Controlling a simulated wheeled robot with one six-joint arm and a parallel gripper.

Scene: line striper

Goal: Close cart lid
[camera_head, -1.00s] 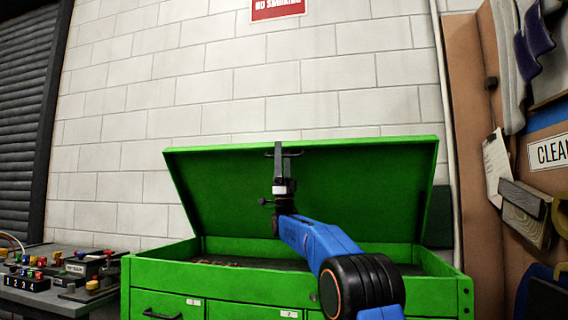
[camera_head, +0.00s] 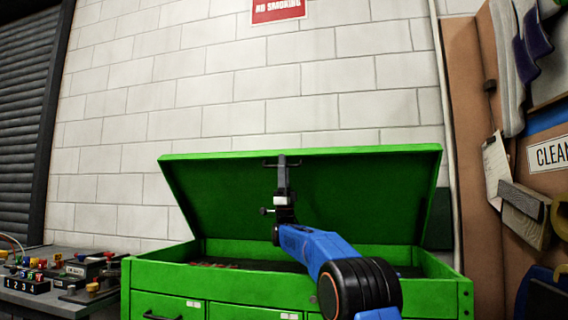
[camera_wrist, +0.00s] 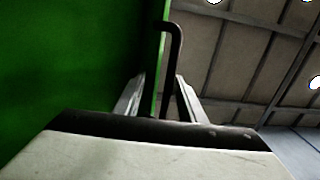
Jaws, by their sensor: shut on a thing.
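The green cart lid (camera_head: 330,195) stands open, tilted up from the back of the green cart (camera_head: 250,309). My gripper (camera_head: 282,162) is at the middle of the lid's upper edge, at the lid handle (camera_head: 268,164). In the wrist view the dark bar of the handle (camera_wrist: 177,60) rises between the two fingers of my gripper (camera_wrist: 158,98), which is shut on it. The lid's green inner face (camera_wrist: 70,70) fills the left of that view. Part of the cart's inside is hidden by my blue arm.
A workbench (camera_head: 45,298) with small coloured parts stands left of the cart. On the right a brown board (camera_head: 470,150) holds a clipboard (camera_head: 496,165) and other hung items. A white block wall is behind the lid.

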